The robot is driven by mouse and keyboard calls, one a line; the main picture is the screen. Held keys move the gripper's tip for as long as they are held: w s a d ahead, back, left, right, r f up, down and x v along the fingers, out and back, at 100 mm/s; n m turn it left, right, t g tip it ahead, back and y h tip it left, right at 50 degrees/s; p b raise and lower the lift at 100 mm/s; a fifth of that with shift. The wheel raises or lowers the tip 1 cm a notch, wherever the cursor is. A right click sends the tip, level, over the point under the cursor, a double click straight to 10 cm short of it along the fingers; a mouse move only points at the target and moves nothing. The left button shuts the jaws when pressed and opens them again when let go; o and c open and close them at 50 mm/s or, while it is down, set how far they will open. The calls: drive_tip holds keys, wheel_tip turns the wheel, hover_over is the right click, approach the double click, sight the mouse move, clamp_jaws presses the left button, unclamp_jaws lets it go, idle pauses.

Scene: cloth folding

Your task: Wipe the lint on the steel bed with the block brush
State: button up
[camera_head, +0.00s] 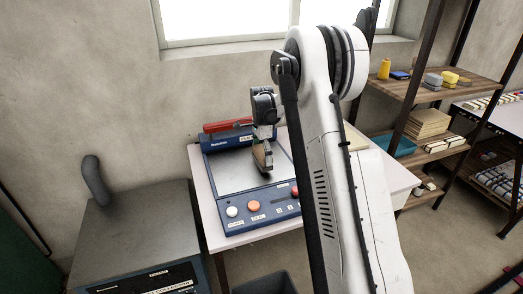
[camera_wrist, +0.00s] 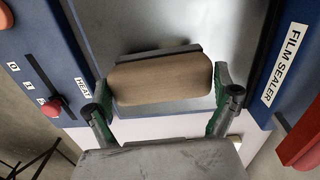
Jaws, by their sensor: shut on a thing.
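The block brush (camera_head: 262,158) has a rounded wooden back, and it fills the space between the fingers in the wrist view (camera_wrist: 162,82). My gripper (camera_head: 265,143) is shut on it, with green-edged fingers at its two short ends in the wrist view (camera_wrist: 163,88). The steel bed (camera_head: 229,175) is a flat grey plate in a blue film sealer, also seen in the wrist view (camera_wrist: 150,22). The brush is over the right part of the bed in the head view. A dark strip shows along its far edge. I cannot tell whether it touches the bed. I cannot make out any lint.
The sealer's blue front panel (camera_head: 240,222) has white, orange and red buttons. A red bar (camera_head: 228,125) lies along its back. The sealer stands on a pale table (camera_head: 217,237). A grey cabinet with a hose (camera_head: 130,225) is at left, shelves (camera_head: 440,88) at right.

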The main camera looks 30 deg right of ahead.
sight(260, 148)
drive_tip(key=shift+f, duration=1.15)
drive_tip(key=shift+w+d+r, duration=0.15)
drive_tip(key=shift+w, duration=0.75)
drive_tip(key=shift+c, duration=0.6)
drive_tip(key=shift+w+r+p, duration=0.1)
drive_tip(key=shift+w+p, duration=0.2)
drive_tip(key=shift+w, duration=0.05)
drive_tip(key=shift+w+d, duration=0.2)
drive_tip(key=shift+w, duration=0.55)
drive_tip(key=shift+r+p, duration=0.15)
drive_tip(key=shift+p, duration=0.6)
drive_tip(key=shift+s+a+f+b, duration=0.1)
drive_tip(key=shift+s+f+b, duration=0.05)
drive_tip(key=shift+s+b, duration=0.25)
drive_tip(key=shift+s+a+f+b, duration=0.15)
drive_tip(key=shift+s+b, duration=0.1)
drive_tip(key=shift+s, duration=0.25)
drive_tip(key=shift+s+a+b, duration=0.1)
drive_tip(key=shift+s+b, duration=0.25)
drive_tip(key=shift+s, duration=0.8)
drive_tip(key=shift+r+p, duration=1.35)
drive_tip(key=shift+r, duration=2.7)
